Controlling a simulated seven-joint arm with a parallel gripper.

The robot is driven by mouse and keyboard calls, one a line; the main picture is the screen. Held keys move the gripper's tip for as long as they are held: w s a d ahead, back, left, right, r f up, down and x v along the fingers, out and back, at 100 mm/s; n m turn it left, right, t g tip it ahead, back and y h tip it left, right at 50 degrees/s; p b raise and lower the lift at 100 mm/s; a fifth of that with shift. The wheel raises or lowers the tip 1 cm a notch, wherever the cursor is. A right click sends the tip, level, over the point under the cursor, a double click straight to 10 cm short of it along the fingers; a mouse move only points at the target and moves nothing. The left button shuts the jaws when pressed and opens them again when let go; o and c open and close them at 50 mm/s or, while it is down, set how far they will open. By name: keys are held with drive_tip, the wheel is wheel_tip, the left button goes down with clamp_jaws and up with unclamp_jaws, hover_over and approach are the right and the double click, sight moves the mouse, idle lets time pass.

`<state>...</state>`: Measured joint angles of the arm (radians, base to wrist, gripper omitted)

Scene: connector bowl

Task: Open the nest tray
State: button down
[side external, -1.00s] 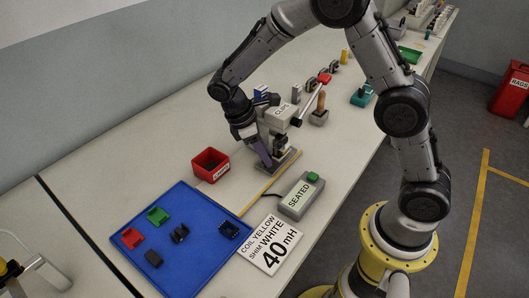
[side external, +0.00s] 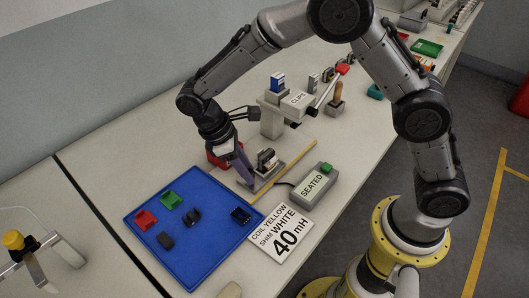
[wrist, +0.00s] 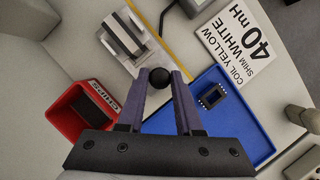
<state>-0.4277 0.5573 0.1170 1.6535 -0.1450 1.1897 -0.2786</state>
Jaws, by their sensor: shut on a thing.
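The nest tray (side external: 258,181) is a grey slide, out in front of the press (side external: 272,122) marked CLIPS. It carries a block with pale and dark layers (side external: 267,159). In the wrist view the nest tray (wrist: 150,48) and block (wrist: 124,34) lie just beyond my fingertips. My gripper (wrist: 167,76) has purple fingers shut on a round black knob (wrist: 184,80) at the tray's near end. In the side view my gripper (side external: 247,176) reaches down at the tray's left end; the knob is hidden there.
A red bin (wrist: 62,122) stands close beside my gripper, mostly hidden in the side view. The blue tray (side external: 185,250) with several small parts lies in front. A SEATED button box (side external: 310,187) and a 40 mH card (side external: 280,233) lie to the right.

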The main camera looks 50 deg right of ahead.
drive_tip(key=shift+a, duration=0.8)
drive_tip(key=c, duration=0.6)
unclamp_jaws()
drive_tip(key=shift+d, duration=0.1)
drive_tip(key=v, duration=1.4)
